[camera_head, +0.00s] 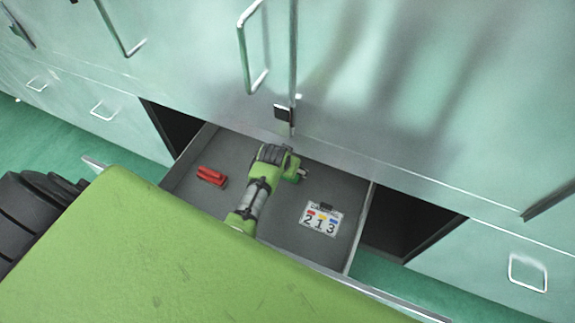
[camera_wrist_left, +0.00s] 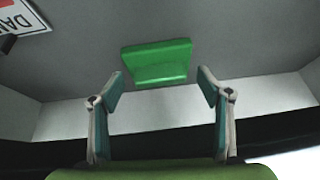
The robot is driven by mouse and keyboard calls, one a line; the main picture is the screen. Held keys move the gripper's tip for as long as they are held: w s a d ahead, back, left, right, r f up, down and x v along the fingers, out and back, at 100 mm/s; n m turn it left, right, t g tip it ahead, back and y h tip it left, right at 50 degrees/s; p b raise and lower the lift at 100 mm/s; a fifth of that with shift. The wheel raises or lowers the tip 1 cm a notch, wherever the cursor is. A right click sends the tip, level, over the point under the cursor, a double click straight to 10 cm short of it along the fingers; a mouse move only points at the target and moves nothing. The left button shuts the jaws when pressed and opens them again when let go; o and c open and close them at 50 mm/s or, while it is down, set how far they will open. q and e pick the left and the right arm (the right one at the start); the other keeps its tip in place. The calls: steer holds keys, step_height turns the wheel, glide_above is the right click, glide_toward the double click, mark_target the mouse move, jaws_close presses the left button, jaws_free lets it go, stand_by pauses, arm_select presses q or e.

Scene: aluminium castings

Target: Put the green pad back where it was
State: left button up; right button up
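The green pad (camera_wrist_left: 157,63) lies on the grey floor of the open drawer, seen in the left wrist view. It has a flat part and a ledge-like near part. My left gripper (camera_wrist_left: 159,88) is open, its two fingers spread apart just short of the pad's near corners, with nothing between them. In the head view my left gripper (camera_head: 303,175) is inside the drawer (camera_head: 287,233), small and partly hidden by my green wrist. The pad does not show in the head view; my arm probably covers it. My right gripper is in neither view.
Pale green cabinet fronts with handles (camera_head: 254,50) rise behind the drawer. Dark openings (camera_head: 405,225) flank it. Its side walls leave limited room.

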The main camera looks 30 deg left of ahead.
arm_select(q)
steer(key=shift+r, duration=0.1)
steer(key=p+v, duration=0.1)
steer(key=v, duration=1.1)
steer(key=shift+p, duration=0.3)
